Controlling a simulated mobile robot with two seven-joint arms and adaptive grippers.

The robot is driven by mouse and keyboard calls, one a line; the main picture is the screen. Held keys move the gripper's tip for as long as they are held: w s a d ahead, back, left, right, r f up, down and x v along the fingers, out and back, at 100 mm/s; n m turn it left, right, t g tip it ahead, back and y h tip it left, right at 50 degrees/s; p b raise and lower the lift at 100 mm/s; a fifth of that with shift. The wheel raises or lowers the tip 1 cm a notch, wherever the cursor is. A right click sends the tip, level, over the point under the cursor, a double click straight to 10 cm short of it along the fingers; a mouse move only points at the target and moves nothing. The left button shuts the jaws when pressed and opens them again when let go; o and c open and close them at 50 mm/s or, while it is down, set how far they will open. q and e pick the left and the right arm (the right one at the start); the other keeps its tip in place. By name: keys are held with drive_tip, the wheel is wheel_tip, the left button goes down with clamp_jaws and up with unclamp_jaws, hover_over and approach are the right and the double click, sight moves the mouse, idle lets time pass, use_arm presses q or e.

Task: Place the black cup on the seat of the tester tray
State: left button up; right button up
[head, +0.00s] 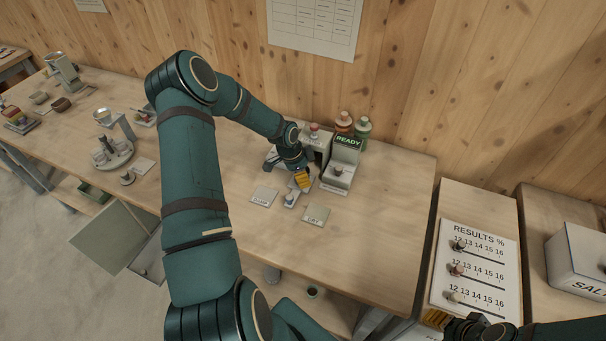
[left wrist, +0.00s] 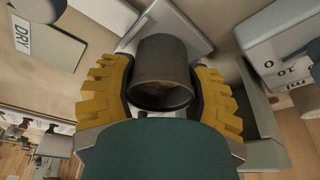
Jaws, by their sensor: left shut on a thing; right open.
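The black cup (left wrist: 162,65) is between the yellow fingers of my left gripper (head: 302,180), with its round mouth facing the left wrist camera. The fingers touch it on both sides. In the head view the fingers largely hide the cup. The tester (head: 347,153) with a lit READY display stands just right of this gripper. Its pale tray (head: 337,182) extends forward at the base, with a small dark round part on it. I cannot tell whether the cup touches anything below. My right gripper (head: 478,326) is at the lower right, partly cut off, open and apart from the table.
A DAMP card (head: 264,196) and a DRY card (head: 316,214) lie in front of the tester. A small pale stand (head: 290,199) sits between them. A results board (head: 474,268) is at right. The table's front right is clear.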

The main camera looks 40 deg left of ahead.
use_arm(q)
drive_tip(key=o, duration=1.2)
